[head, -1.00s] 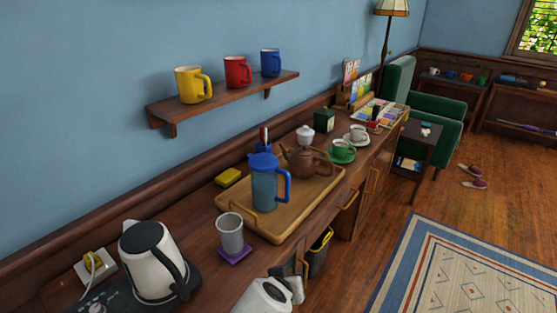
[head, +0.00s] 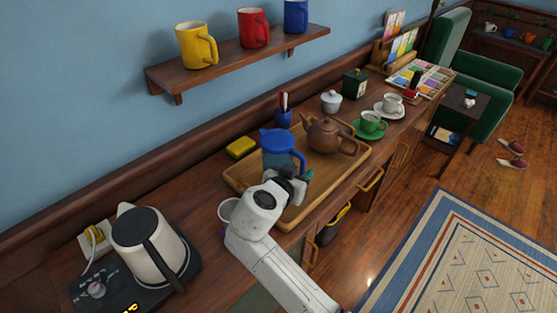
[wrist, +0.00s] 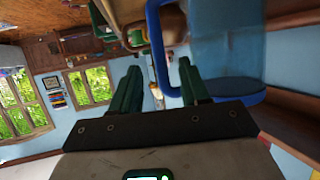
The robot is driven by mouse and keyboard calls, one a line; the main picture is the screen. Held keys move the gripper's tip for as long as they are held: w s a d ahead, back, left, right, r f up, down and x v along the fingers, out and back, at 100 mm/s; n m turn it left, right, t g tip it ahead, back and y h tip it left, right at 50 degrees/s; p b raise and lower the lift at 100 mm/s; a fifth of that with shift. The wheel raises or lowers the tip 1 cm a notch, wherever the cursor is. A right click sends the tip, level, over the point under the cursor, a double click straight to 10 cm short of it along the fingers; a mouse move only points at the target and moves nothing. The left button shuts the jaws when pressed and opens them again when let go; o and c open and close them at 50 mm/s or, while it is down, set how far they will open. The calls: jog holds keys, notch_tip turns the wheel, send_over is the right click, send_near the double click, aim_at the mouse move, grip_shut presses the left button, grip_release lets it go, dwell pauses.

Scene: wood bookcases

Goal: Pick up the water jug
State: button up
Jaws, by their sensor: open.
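The water jug (head: 278,152) is a translucent blue pitcher with a blue lid and handle. It stands upright on the wooden tray (head: 238,180). In the wrist view my gripper (wrist: 160,72) is open. The jug's blue handle (wrist: 156,45) shows between the two green fingers, and its clear body (wrist: 235,45) is to the right. I cannot tell whether a finger touches the handle.
A brown teapot (head: 325,135) stands on the tray just right of the jug. A grey tumbler (head: 228,210) is left of my wrist, partly hidden. The mug shelf (head: 240,62) hangs above.

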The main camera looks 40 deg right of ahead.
aim_at(301, 167)
jog(key=x, duration=0.1)
jog(key=p+x, duration=0.1)
jog(key=x, duration=0.2)
jog(key=shift+w+d+r+p, duration=0.1)
jog(key=shift+w+r+p, duration=0.05)
jog(key=shift+r+p, duration=0.2)
jog(key=shift+w+d+f, duration=0.15)
jog(key=shift+d+f, duration=0.2)
jog(key=shift+d, duration=0.15)
jog(key=shift+c, duration=0.3)
grip_shut()
jog(key=shift+r, duration=0.15)
